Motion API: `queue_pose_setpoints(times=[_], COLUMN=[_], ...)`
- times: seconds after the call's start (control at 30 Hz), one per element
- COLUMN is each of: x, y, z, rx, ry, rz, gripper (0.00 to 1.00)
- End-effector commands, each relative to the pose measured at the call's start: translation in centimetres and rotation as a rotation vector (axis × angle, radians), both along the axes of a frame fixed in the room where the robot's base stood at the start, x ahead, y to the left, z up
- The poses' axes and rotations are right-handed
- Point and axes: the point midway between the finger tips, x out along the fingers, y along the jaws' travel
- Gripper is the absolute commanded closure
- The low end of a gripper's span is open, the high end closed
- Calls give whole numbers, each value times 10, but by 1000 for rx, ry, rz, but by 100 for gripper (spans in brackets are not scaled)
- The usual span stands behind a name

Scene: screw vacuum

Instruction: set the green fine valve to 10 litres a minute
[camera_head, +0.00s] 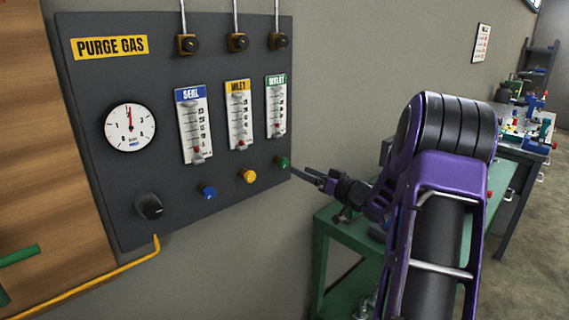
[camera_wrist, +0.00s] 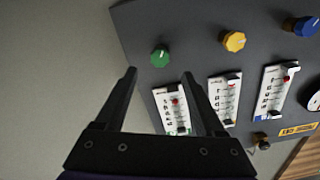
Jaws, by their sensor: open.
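The green fine valve (camera_head: 282,162) is a small round knob at the lower right of the dark purge gas panel (camera_head: 225,206). It also shows in the wrist view (camera_wrist: 159,56), beyond the fingertips and roughly between them. Above it on the panel is the green-labelled outlet flow meter (camera_head: 276,107), with a red mark low in its tube. That meter shows in the wrist view (camera_wrist: 172,108), partly behind one finger; its reading is too small to tell. My gripper (camera_head: 307,175) is open and empty, just right of the green valve and apart from it.
A yellow knob (camera_head: 249,176) and a blue knob (camera_head: 208,192) sit left of the green valve. A round gauge (camera_head: 130,127) and a black knob (camera_head: 149,206) are farther left. A green bench (camera_head: 335,228) stands below my arm.

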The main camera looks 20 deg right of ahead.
Motion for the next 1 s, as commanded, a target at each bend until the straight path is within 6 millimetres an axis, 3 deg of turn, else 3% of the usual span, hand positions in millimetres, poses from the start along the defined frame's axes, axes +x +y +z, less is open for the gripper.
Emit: queue_pose_setpoints(times=[0.2,0.4,0.83,1.0], x=[44,71,81,81], y=[17,25,29,29], z=[0,0,0,0], rx=[-1,-1,-1,-1], ry=[0,0,0,0], rz=[2,0,-1,-1], gripper=[29,29,29,58])
